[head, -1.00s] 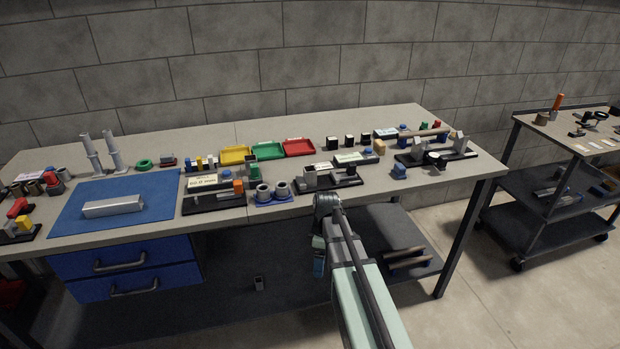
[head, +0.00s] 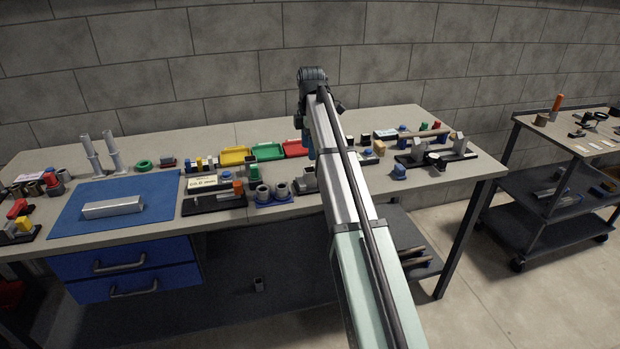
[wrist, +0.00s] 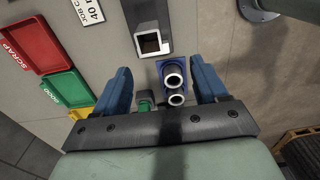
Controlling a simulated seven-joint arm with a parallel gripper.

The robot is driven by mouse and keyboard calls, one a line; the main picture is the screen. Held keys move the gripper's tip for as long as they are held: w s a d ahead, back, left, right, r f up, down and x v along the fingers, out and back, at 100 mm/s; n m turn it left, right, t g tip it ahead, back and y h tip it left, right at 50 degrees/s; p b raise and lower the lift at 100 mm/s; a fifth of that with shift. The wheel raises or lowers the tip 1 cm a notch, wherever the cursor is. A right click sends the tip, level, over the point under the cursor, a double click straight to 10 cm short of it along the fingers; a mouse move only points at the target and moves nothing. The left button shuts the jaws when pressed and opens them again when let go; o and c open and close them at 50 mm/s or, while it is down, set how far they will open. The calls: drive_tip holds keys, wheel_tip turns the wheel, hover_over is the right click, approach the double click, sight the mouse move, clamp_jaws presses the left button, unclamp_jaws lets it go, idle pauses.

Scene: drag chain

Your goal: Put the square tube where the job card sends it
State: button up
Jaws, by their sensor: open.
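The square tube (head: 112,207), light grey, lies on the blue mat (head: 160,190) at the left of the bench in the head view. My gripper (wrist: 161,84) is open and empty in the wrist view, its blue fingers either side of two round tubes (wrist: 174,82) below. In the head view it hangs over the bench's middle, far right of the square tube. My arm hides that part of the bench in the head view.
A yellow tray (head: 236,156), a green tray (head: 268,152) marked GOOD and a red tray (head: 294,148) marked SCRAP stand at the back. A grey block with a square opening (wrist: 152,43) stands close by. Two upright posts (head: 113,152) rise behind the mat.

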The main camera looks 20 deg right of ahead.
sight(310, 176)
drive_tip(key=f, duration=0.2)
drive_tip(key=w+f, duration=0.1)
drive_tip(key=f, duration=0.4)
drive_tip(key=shift+w+a+f, duration=0.1)
drive_tip(key=shift+w+a, duration=0.1)
drive_tip(key=shift+w, duration=0.15)
drive_tip(key=shift+s+d+f, duration=0.1)
drive_tip(key=shift+d+f, duration=0.15)
drive_tip(key=shift+f, duration=1.1)
drive_tip(key=shift+d+f, duration=0.2)
drive_tip(key=shift+f, duration=1.15)
drive_tip(key=shift+c, duration=0.2)
